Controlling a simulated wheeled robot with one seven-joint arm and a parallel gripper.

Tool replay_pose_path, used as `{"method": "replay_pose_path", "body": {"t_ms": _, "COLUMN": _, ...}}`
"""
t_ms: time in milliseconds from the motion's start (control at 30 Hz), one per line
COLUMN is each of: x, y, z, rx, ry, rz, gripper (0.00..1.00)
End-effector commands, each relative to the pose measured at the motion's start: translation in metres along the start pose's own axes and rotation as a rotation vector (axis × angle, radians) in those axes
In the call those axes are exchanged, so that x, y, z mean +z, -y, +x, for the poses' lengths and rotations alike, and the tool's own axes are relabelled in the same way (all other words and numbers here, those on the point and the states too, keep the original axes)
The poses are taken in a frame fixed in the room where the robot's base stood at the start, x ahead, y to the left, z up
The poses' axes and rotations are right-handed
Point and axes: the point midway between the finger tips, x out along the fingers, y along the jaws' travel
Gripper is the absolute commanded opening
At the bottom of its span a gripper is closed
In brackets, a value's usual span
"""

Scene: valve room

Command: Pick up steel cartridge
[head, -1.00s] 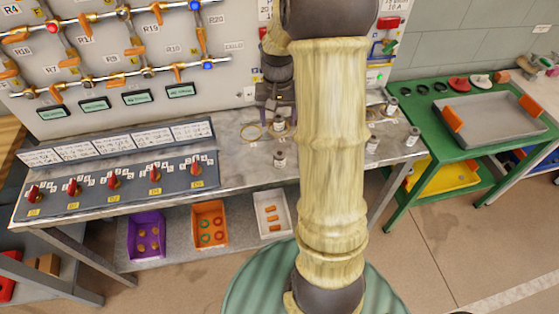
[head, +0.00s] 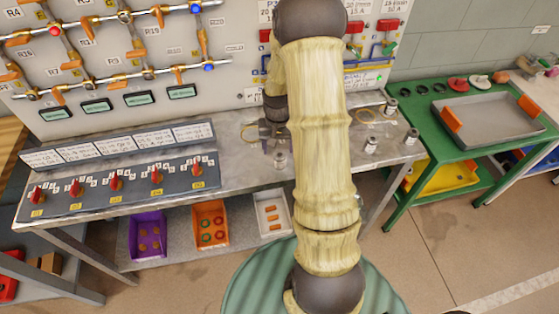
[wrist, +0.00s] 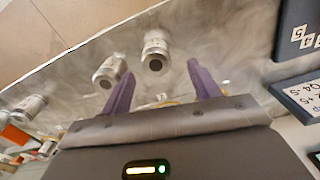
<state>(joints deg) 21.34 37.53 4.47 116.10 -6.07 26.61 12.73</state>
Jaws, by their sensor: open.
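Several small grey, steel-looking cartridges with pale labels stand on the metal bench. In the head view one (head: 280,159) stands just in front of my gripper (head: 268,133), and another (head: 372,145) stands right of my arm. I cannot tell which is the task's one. In the wrist view my gripper (wrist: 161,69) is open with two purple fingers and nothing between them. One cartridge (wrist: 156,50) lies just beyond the gap between the fingertips. A second cartridge (wrist: 110,71) is just left of the left fingertip. My arm hides part of the bench.
A sloped panel with red knobs (head: 115,184) takes up the bench's left side. The pipe board (head: 150,60) rises behind. More cartridges (head: 411,137) stand near the bench's right end. A green table with a grey tray (head: 487,118) is to the right. Bins sit underneath.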

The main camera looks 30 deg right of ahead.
Motion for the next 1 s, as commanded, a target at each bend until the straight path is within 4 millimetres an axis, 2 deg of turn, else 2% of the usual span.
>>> {"method": "replay_pose_path", "body": {"t_ms": 100, "x": 0.000, "y": 0.000, "z": 0.008, "rx": 0.000, "ry": 0.001, "rz": 0.000, "gripper": 0.61}}
{"method": "replay_pose_path", "body": {"t_ms": 467, "x": 0.001, "y": 0.001, "z": 0.010, "rx": 0.000, "ry": 0.001, "rz": -0.003, "gripper": 0.61}}
{"method": "replay_pose_path", "body": {"t_ms": 567, "x": 0.003, "y": -0.001, "z": 0.018, "rx": 0.001, "ry": 0.004, "rz": -0.003, "gripper": 0.61}}
{"method": "replay_pose_path", "body": {"t_ms": 800, "x": 0.007, "y": -0.003, "z": 0.050, "rx": 0.001, "ry": 0.003, "rz": -0.001, "gripper": 0.61}}
{"method": "replay_pose_path", "body": {"t_ms": 1000, "x": 0.006, "y": -0.004, "z": 0.060, "rx": 0.001, "ry": -0.001, "rz": -0.001, "gripper": 0.61}}
